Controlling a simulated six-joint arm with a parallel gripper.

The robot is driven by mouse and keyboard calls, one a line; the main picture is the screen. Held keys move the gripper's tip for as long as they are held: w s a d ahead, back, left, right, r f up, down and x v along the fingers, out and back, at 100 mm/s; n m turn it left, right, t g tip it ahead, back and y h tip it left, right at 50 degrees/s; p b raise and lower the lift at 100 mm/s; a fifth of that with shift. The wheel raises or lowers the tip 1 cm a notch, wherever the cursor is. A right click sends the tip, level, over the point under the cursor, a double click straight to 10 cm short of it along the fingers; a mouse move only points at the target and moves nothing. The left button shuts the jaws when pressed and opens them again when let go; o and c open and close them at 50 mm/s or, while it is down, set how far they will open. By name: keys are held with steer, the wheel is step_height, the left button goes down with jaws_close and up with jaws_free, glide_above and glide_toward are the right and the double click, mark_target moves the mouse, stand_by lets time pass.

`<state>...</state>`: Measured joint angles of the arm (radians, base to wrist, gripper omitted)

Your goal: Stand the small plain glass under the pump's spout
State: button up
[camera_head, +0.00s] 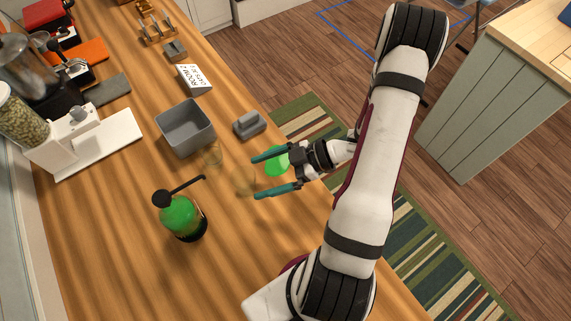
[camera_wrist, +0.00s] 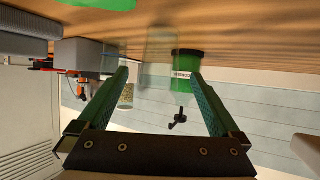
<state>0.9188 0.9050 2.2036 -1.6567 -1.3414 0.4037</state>
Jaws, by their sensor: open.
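The pump bottle (camera_head: 181,217) is green with a dark pump head and stands on the wooden counter. Its spout (camera_head: 190,184) points up and right in the head view. The bottle also shows upside down in the wrist view (camera_wrist: 187,68). Two clear glasses stand on the counter: one (camera_head: 213,155) by the grey bin, one (camera_head: 243,180) just ahead of my fingertips. I cannot tell for sure which is the small plain one. My gripper (camera_head: 257,176) is open and empty; a clear glass (camera_wrist: 159,42) shows ahead between the fingers in the wrist view.
A green translucent object (camera_head: 277,163) is beside my gripper, partly hidden by it. A grey bin (camera_head: 186,128), a grey block (camera_head: 249,124) and a lettered sign (camera_head: 194,79) stand farther along. A white dispenser (camera_head: 98,142) stands left. The counter in front of the bottle is clear.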

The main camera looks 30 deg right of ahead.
steer(key=v, duration=0.7)
steer(key=w+d+r+m+t+h, duration=0.1)
steer(key=w+d+m+t+h, duration=0.2)
steer(key=w+h, duration=0.45)
steer(key=w+d+r+m+g+h, duration=0.1)
steer(key=w+d+r+m+h, duration=0.5)
steer(key=r, duration=0.3)
steer(key=s+a+r+m+g+y, duration=0.2)
steer(key=s+a+m+g, duration=0.2)
steer(key=s+a, duration=0.7)
steer(key=s+a+r+m+g+y, duration=0.2)
steer(key=s+a+m+g, duration=0.2)
steer(key=s+a, duration=0.8)
steer(key=shift+s+a+m, duration=0.2)
steer(key=shift+s+m, duration=0.5)
steer(key=shift+s, duration=0.2)
steer(key=shift+r, duration=0.1)
